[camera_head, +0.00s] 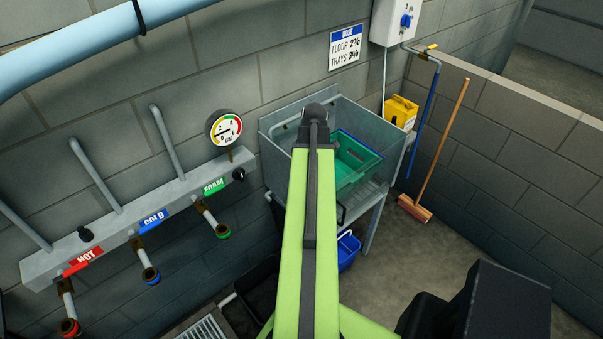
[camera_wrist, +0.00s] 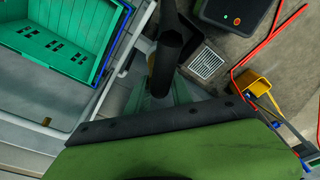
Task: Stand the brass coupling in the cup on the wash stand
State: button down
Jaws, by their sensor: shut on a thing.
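The steel wash stand (camera_head: 375,199) is against the back wall in the head view, with a green crate in its basin. It also shows at the left of the wrist view (camera_wrist: 35,100). I can make out no cup on it. In the head view my raised green arm covers part of the stand and hides my gripper. In the wrist view a broad green part with a dark bolted edge, likely my gripper (camera_wrist: 160,118), fills the bottom. A dark tube-like shape stands just beyond that edge. I cannot tell what it is. No brass coupling is clearly visible in the grip.
The green crate (camera_head: 354,158) takes up the basin's right part. A pipe manifold (camera_head: 130,228) with hot, cold and foam taps runs along the left wall. A blue bucket (camera_head: 348,250) is beneath the stand. A broom (camera_head: 443,150) leans at right.

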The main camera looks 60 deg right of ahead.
jog(key=shift+f, duration=0.1)
jog(key=shift+f+b, duration=0.6)
jog(key=shift+b, duration=0.1)
jog(key=shift+f, duration=0.1)
jog(key=c, duration=1.1)
grip_release()
jog(key=shift+o, duration=0.2)
notch_tip(320, 180, up, 17)
jog(key=s+d+p, duration=0.1)
jog(key=s+p, duration=0.1)
jog(key=p, duration=1.5)
jog(key=shift+s, duration=0.35)
